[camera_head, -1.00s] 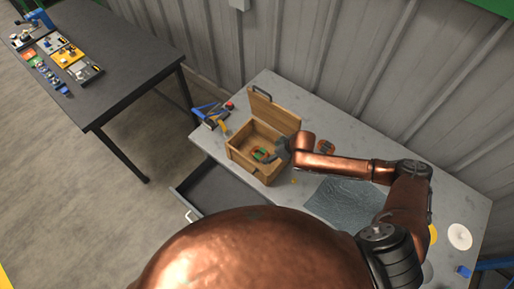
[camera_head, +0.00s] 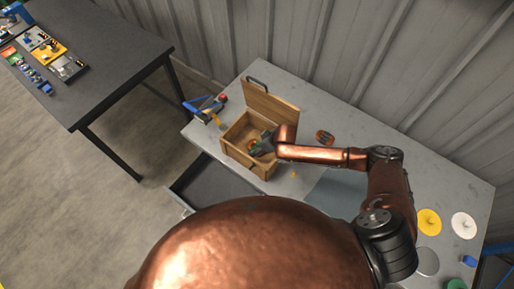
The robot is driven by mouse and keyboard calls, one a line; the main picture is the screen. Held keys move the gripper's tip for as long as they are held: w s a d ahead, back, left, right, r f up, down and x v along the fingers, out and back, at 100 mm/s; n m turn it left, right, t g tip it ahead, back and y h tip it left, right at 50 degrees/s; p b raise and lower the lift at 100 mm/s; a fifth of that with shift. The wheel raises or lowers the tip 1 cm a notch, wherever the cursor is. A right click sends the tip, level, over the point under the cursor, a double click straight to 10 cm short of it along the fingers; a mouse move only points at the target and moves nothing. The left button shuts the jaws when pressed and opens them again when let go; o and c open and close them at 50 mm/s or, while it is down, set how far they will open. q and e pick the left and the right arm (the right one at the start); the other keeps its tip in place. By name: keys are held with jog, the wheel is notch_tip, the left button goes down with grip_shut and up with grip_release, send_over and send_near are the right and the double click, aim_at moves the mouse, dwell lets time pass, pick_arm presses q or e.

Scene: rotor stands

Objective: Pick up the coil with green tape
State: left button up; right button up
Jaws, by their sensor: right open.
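The coil with green tape (camera_head: 253,146) lies inside the open wooden box (camera_head: 237,157) on the grey workbench. Only a small orange and green part of it shows. My right gripper (camera_head: 260,145) reaches into the box from the right, right at the coil. It is open, and its fingers partly hide the coil; I cannot tell whether they touch it. My left gripper is not in view.
The box lid (camera_head: 272,106) stands open at the back. A blue tool (camera_head: 204,107) lies left of the box. An open drawer (camera_head: 209,186) juts out in front.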

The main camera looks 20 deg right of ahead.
jog(key=shift+w+a+f, duration=0.1)
jog(key=shift+w+f, duration=0.05)
jog(key=shift+f, duration=0.3)
jog(key=shift+r, duration=0.1)
jog(key=c, duration=1.5)
